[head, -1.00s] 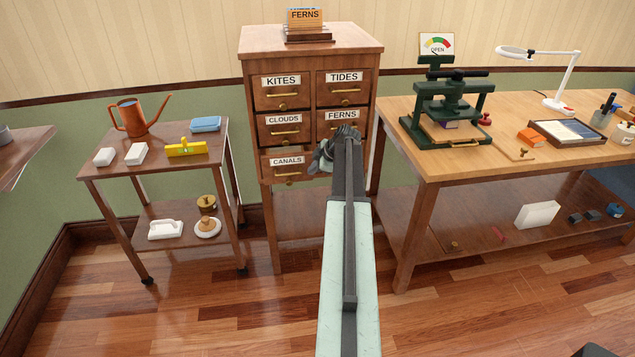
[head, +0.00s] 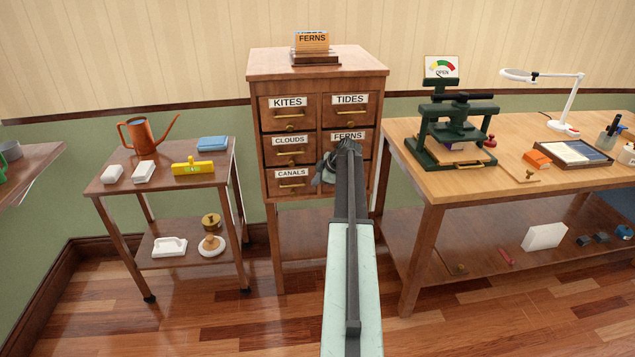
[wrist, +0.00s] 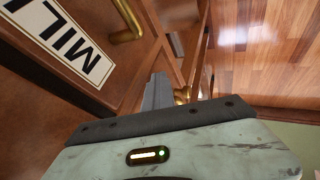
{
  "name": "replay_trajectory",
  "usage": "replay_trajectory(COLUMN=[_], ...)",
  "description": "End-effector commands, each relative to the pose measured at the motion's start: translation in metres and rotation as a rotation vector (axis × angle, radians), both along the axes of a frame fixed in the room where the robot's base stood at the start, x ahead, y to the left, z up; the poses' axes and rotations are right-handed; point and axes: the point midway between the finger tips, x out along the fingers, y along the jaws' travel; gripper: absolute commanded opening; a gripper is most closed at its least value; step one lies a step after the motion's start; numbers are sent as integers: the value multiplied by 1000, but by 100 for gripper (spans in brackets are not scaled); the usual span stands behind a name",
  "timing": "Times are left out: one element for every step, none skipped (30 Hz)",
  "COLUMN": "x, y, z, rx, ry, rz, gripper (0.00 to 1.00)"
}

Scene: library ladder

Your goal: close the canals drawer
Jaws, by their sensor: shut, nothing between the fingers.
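The canals drawer (head: 291,184) is the bottom left drawer of the wooden cabinet (head: 317,64), with a white label and a brass handle. Its front looks about flush with the drawers above it in the head view. My gripper (head: 324,170) is shut and empty, just right of the canals drawer, in front of the bottom right drawer. My arm hides most of that drawer.
A small trolley (head: 105,187) with a watering can (head: 144,137) stands left of the cabinet. A workbench (head: 415,178) with a green press (head: 450,135) stands close on the right. The wooden floor (head: 220,320) in front is clear.

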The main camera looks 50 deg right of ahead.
Motion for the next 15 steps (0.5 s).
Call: replay_trajectory(x=[0, -2, -5, -8, -11, -15, -19, -23, -29, -34, -38, -45, -50, -55, -61], y=[3, 6, 11, 15, 20, 27, 33, 34, 32, 32, 33, 33, 33, 33, 33], z=[2, 1, 1, 1, 1, 1, 1, 11, 26, 34, 41, 50, 57, 63, 70], rx=[-2, -2, -1, -1, 0, 2, 2, 3, 3, 3, 3, 3, 3, 3, 3], ry=[-6, -6, -4, -3, -2, 0, 1, 2, 2, 3, 3, 3, 3, 3, 3], rz=[-1, 0, 2, 3, 5, 7, 9, 9, 9, 11, 11, 10, 10, 10, 11], gripper=[0, 0, 0, 0, 0, 0, 0, 0, 0, 0, 0, 0, 0, 0, 0])
